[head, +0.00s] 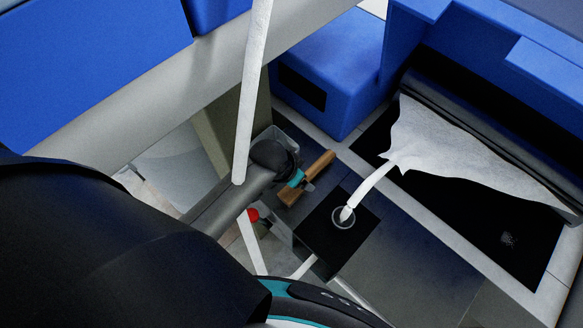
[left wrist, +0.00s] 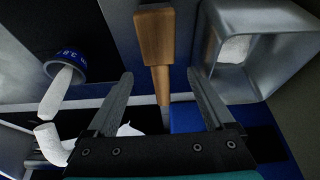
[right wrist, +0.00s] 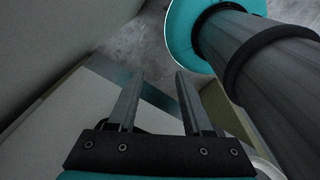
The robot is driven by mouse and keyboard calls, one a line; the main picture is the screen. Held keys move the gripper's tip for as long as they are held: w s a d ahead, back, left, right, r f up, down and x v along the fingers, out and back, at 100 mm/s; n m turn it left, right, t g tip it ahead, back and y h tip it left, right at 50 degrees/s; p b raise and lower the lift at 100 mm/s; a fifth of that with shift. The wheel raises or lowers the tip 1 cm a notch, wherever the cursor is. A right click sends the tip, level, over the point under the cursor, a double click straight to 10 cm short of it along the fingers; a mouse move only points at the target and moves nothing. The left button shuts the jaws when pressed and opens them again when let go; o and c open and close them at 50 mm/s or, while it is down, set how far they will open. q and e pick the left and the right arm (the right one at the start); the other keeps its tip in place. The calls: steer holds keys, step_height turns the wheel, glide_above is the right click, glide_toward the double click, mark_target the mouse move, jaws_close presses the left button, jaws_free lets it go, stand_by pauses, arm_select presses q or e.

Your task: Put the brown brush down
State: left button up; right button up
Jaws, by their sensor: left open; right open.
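The brown brush (head: 318,167) has a wooden handle and lies on or just over a dark flat surface, beside a grey metal bin. In the head view my left gripper (head: 308,187) is right at it. My right gripper (right wrist: 159,78) is open and empty, away from the brush.
The metal bin (left wrist: 205,50), holding something white, stands close to the brush. On the other side, a white sliver (head: 370,190) runs from a white fibre web (head: 430,145) into a ring (head: 344,218) on a black plate. Blue machine housings (head: 335,65) rise behind.

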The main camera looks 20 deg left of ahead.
arm_select(q)
steer(key=p+v, duration=0.1)
steer(key=v, duration=0.5)
steer(key=shift+r, duration=0.1)
stand_by(0.5)
